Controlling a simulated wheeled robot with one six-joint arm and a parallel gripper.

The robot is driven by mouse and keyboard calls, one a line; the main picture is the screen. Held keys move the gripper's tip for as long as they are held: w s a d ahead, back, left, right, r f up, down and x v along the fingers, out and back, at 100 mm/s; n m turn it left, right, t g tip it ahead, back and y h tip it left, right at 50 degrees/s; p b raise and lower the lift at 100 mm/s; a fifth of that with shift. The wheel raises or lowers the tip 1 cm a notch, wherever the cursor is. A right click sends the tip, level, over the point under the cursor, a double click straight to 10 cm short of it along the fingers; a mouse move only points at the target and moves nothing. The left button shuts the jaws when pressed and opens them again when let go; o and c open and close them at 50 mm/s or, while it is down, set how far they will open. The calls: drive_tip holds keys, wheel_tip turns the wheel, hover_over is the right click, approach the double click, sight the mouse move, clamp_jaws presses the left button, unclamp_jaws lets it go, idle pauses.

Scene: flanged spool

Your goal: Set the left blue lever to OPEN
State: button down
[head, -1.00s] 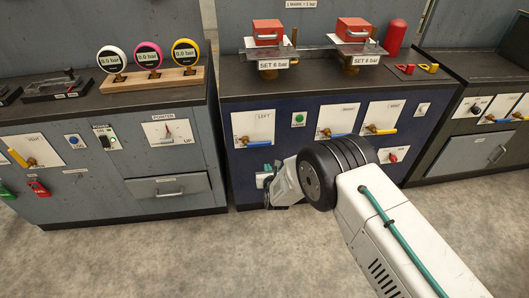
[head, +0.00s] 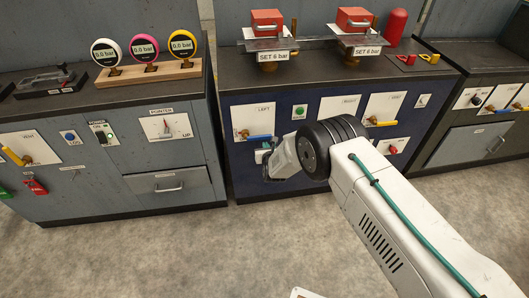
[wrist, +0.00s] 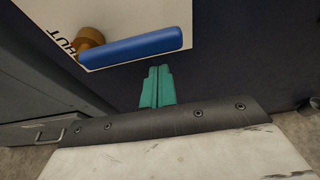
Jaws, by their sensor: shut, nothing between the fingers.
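The left blue lever (head: 261,137) is on the white plate (head: 252,120) marked LEFT, on the front of the dark blue cabinet. It lies about level, pointing right from its brass pivot. In the wrist view the blue lever (wrist: 132,48) crosses the upper part of the picture, with the letters HUT beside its pivot. My gripper (wrist: 158,70) shows its teal fingers shut together and empty, just below the lever's free end in the picture. A small gap shows between them; depth is hard to tell. In the head view my wrist hides the fingertips.
More plates with levers, one yellow (head: 382,122), are to the right, partly behind my arm. Two red blocks (head: 267,18) stand above SET 6 bar labels on the cabinet top. A grey cabinet (head: 100,180) with gauges stands left. The floor in front is clear.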

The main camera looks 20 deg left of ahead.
drive_tip(key=shift+s+a+r, duration=0.2)
drive_tip(key=shift+r, duration=0.45)
drive_tip(key=shift+r+n+h, duration=0.25)
drive_tip(key=shift+n+h, duration=0.05)
drive_tip(key=shift+n, duration=0.3)
